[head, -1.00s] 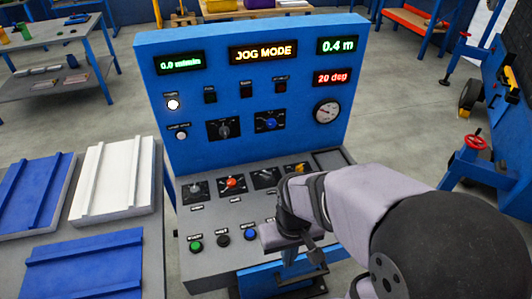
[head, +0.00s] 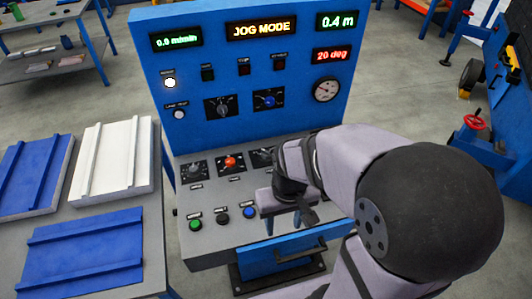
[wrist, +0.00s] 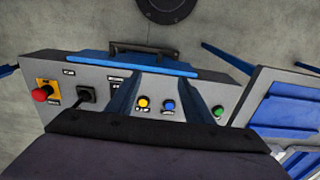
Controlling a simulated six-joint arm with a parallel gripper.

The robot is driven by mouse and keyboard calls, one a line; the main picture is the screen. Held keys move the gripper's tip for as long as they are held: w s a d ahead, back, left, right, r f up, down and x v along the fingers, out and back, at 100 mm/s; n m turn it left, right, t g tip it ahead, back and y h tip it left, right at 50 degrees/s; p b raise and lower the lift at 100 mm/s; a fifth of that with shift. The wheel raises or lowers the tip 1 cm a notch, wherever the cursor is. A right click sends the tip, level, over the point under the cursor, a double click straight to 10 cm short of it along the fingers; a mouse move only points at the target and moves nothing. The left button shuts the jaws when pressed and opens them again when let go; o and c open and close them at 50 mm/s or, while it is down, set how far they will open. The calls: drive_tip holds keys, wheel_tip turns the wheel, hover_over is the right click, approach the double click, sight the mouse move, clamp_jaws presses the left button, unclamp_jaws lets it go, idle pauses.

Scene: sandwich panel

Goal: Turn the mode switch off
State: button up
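The sloped console (head: 212,238) has rotary switches: a black one (head: 194,167), a red-knobbed one (head: 230,162) and another black one (head: 262,155) beside my arm. The upright panel carries a black rotary knob (head: 222,107) and a blue one (head: 268,101). Labels are too small to read, so I cannot tell which is the mode switch. The display (head: 261,30) reads JOG MODE. My gripper (head: 303,212) is above the console's right part, hiding controls there. In the wrist view my gripper (wrist: 160,88) is open and empty, fingers apart. A black lever switch (wrist: 86,94) shows left of it.
The wrist view shows a yellow button (wrist: 144,103) and a red mushroom button (wrist: 41,94). A table with blue panels (head: 82,265) and a white panel (head: 112,160) stands left.

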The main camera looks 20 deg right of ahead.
drive_tip(key=w+d+f+t+b, duration=0.1)
drive_tip(key=w+f+b, duration=0.1)
drive_tip(key=w, duration=0.8)
drive_tip(key=w+d+f+t+b, duration=0.1)
drive_tip(key=w+d+f+b, duration=0.1)
drive_tip(key=w, duration=0.8)
drive_tip(key=t+b, duration=0.2)
drive_tip(key=b, duration=0.1)
approach(266, 152)
wheel_tip(266, 152, down, 2)
drive_tip(key=shift+w+p+x, duration=0.15)
drive_tip(key=shift+p+x, duration=0.25)
drive_tip(key=shift+x, duration=1.5)
drive_tip(key=shift+w+p+x, duration=0.2)
drive_tip(key=shift+p+x, duration=0.15)
drive_tip(key=shift+x, duration=1.6)
drive_tip(key=shift+r, duration=0.15)
drive_tip(key=shift+c, duration=0.4)
drive_tip(key=c, duration=1)
